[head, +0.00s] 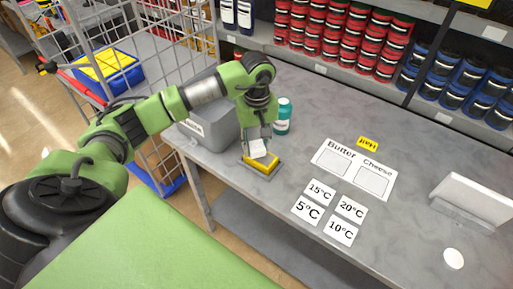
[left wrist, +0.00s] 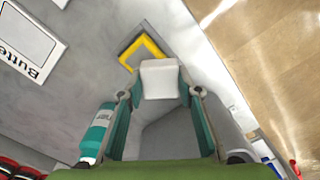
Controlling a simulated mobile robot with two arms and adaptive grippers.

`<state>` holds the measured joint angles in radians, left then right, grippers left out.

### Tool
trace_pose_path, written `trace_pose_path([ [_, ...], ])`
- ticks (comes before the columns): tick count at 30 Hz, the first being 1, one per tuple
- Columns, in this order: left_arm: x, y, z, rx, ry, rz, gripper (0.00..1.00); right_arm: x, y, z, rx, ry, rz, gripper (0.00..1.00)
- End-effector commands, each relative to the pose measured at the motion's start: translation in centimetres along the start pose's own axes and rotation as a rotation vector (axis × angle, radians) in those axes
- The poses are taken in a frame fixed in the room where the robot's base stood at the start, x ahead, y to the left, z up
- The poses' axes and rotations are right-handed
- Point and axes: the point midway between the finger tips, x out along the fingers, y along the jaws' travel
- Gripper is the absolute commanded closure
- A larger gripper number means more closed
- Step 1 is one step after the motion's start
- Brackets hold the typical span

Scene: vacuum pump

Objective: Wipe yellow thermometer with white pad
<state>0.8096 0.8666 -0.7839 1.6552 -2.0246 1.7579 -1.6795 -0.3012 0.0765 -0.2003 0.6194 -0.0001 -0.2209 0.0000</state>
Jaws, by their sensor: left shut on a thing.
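My left gripper (head: 258,139) is shut on a small white pad (head: 258,149), which also shows between its fingers in the left wrist view (left wrist: 160,80). The yellow thermometer (head: 265,166) lies on the grey table near its front edge, just below the pad in the head view. In the left wrist view the thermometer (left wrist: 156,46) shows as a yellow edge beyond the pad, partly hidden by it. The pad overlaps the thermometer in both views; I cannot tell whether they touch. My right gripper is not in view.
A teal bottle (head: 283,118) and a grey bin (head: 207,130) stand close to the gripper. The Butter/Cheese board (head: 331,151), temperature cards (head: 308,209) and a yellow "Hard" label (head: 367,144) lie to the right. A white stand (head: 475,200) and a white disc (head: 453,258) are farther right.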

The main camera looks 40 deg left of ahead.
Motion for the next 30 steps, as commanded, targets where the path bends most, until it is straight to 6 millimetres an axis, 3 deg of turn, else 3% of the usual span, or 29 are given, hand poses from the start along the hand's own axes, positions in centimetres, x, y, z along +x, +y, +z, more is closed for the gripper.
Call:
trace_pose_path([
  [5, -2.0, -0.2, 0.0, -0.007, 0.003, 0.0, 0.88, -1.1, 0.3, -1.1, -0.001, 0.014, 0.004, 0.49],
  [13, -4.1, -0.4, 0.2, -0.014, 0.002, 0.0, 0.88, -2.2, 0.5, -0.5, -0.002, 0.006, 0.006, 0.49],
  [30, -4.4, -0.4, 0.2, -0.017, 0.001, 0.0, 0.88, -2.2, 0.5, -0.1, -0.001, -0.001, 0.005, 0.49],
])
